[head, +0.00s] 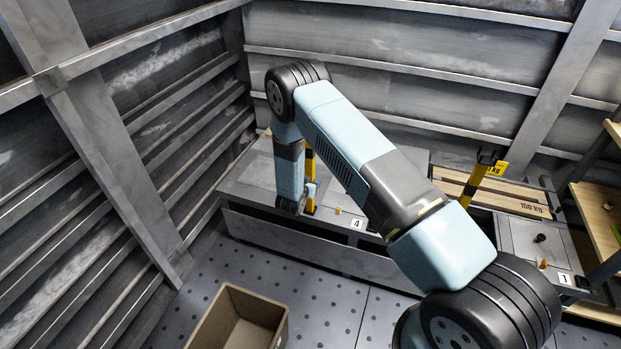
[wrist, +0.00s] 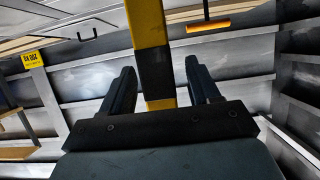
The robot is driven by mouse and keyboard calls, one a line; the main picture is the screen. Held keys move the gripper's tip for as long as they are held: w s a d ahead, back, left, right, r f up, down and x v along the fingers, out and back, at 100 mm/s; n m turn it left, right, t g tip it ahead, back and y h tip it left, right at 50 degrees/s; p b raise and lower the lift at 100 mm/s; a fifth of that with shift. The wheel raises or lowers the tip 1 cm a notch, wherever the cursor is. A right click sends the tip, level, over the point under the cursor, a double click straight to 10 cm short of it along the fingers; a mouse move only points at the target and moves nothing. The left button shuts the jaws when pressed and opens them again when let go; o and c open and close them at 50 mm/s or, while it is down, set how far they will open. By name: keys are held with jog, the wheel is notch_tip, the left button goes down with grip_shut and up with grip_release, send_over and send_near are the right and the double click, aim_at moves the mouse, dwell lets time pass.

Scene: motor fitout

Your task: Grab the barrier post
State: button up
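The barrier post (head: 311,165), striped yellow and black, stands upright at the grey bench, partly hidden behind my arm. In the wrist view the post (wrist: 150,45) runs down from the top edge between my two fingers. My gripper (head: 297,200) is low at the post's left side in the head view, its fingers largely hidden. In the wrist view my gripper (wrist: 160,68) is open, with a gap visible on each side of the post. I cannot tell how deep the post sits between the fingers.
The grey bench (head: 245,180) carries small knobs and numbered plates. An open cardboard box (head: 215,325) sits on the floor in front. Wooden shelving (head: 600,215) is at the right.

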grip_shut()
dwell(0.3)
dwell(0.4)
